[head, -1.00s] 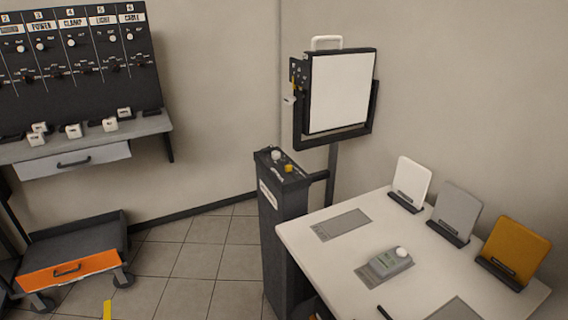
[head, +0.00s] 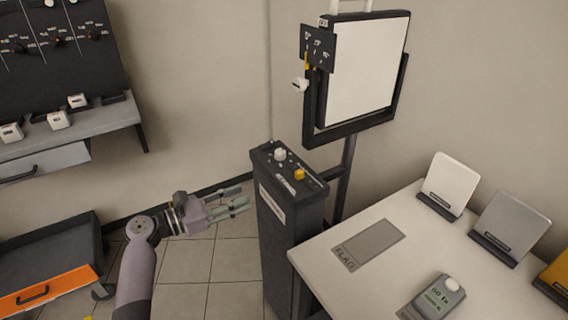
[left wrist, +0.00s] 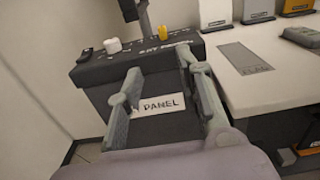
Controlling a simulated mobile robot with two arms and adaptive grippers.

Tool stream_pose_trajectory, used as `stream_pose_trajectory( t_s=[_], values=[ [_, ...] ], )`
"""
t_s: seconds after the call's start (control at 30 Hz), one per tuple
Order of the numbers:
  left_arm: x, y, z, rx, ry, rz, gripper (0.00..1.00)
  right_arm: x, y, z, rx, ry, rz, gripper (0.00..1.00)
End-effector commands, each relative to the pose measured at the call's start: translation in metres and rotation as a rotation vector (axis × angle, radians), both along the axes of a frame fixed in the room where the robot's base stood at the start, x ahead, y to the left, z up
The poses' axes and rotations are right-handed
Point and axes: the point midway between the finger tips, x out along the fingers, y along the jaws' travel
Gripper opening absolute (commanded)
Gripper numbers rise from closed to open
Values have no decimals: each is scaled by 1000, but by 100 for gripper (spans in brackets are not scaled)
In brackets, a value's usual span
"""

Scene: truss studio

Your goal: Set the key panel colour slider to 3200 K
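The key panel's dark pedestal (head: 290,222) stands left of the table, with a label on its front; the left wrist view shows "PANEL" on this label (left wrist: 162,105). On its top are a white knob (head: 280,155) and a yellow slider cap (head: 299,175); the cap also shows in the left wrist view (left wrist: 195,46). The scale marks are too small to read. The white light panel (head: 366,70) stands behind. My left gripper (head: 246,197) is open and empty, left of the pedestal in the head view. My right gripper is not in view.
The white table (head: 330,246) borders the pedestal on the right and holds a grey meter (head: 437,298) and upright cards (head: 450,183). A dark side plate (head: 318,48) with a white knob is on the light. An orange-fronted cart (head: 40,288) stands lower left. Floor between is clear.

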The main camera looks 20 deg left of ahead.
Motion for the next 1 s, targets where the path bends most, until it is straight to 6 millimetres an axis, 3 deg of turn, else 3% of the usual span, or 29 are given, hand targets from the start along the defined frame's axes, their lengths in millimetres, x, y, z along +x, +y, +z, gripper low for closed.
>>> stream_pose_trajectory(
  t_s=[0.17,0.37,0.7,1.0],
  values=[
    [9,-8,6,-23,-6,-9,33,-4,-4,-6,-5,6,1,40],
    [39,-32,4,-20,-8,-9,33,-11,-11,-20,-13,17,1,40],
    [98,-78,3,-18,-7,-7,33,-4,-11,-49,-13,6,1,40],
    [131,-103,4,-18,-5,-5,33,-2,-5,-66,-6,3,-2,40]
  ],
)
